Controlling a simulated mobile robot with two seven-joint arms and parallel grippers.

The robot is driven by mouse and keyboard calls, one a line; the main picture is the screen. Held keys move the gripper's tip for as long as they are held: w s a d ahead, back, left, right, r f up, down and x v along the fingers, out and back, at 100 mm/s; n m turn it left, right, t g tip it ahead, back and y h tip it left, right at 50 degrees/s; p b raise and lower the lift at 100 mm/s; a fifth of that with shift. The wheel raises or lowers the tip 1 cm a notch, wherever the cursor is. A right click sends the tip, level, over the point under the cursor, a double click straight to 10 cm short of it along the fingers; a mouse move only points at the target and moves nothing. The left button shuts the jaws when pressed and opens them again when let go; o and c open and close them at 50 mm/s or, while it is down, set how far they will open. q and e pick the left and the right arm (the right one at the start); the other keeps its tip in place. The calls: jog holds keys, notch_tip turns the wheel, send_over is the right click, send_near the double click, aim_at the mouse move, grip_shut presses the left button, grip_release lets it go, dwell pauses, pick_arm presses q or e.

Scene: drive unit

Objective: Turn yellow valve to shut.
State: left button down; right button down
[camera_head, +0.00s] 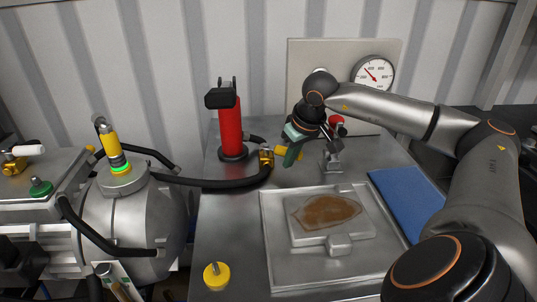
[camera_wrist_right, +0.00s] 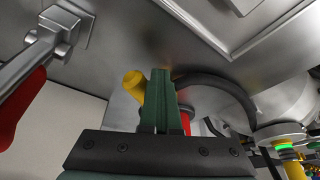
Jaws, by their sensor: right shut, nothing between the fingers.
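The yellow valve has a yellow handle (camera_head: 281,152) and a brass body (camera_head: 266,161) on the metal bench, where a black hose ends beside the red cylinder. My right gripper (camera_head: 291,158) has green fingers, pointing down right beside the yellow handle. The fingers are shut with nothing between them. In the right wrist view the yellow handle (camera_wrist_right: 134,85) shows just left of the closed fingertips (camera_wrist_right: 162,75); I cannot tell whether they touch. The brass body is mostly hidden behind the fingers there. My left gripper is not in view.
A grey valve (camera_head: 332,160) with a red handle stands right of my gripper, before a panel with a gauge (camera_head: 373,75). A red cylinder (camera_head: 231,125) stands to the left. A metal tray (camera_head: 275,262), blue mat (camera_head: 407,200) and yellow knob (camera_head: 216,275) are nearer.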

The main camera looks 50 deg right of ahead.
jog(key=shift+d, duration=0.25)
jog(key=shift+w+d+f, duration=0.1)
jog(key=shift+d, duration=0.65)
jog(key=shift+w+d+p, duration=0.3)
jog(key=shift+d+p, duration=0.2)
jog(key=shift+d, duration=0.35)
